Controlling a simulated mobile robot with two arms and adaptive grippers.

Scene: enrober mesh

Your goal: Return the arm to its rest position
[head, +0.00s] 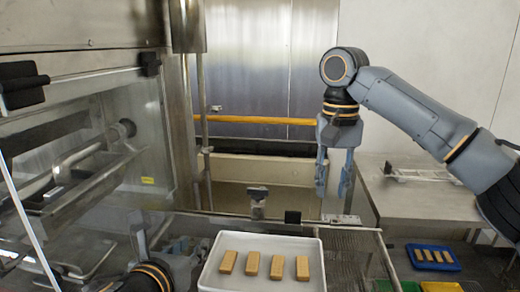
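My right arm comes in from the right, and its gripper (334,180) hangs fingers down over the far side of the mesh belt. Its two fingers are apart with nothing between them. My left gripper (165,243) is low in the picture, close to the left side of a white tray (209,274). It is partly cut off and blends with the machine's metal, so I cannot tell whether its fingers are open or touch the tray. The tray holds several rectangular biscuits (252,263) in a row.
The wire mesh belt (352,260) lies right of the tray. A steel machine (75,25) with an open hood fills the left. At right, a steel table (420,200) holds a small scale-like device (418,174). Below it is a blue tray (433,257) of biscuits.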

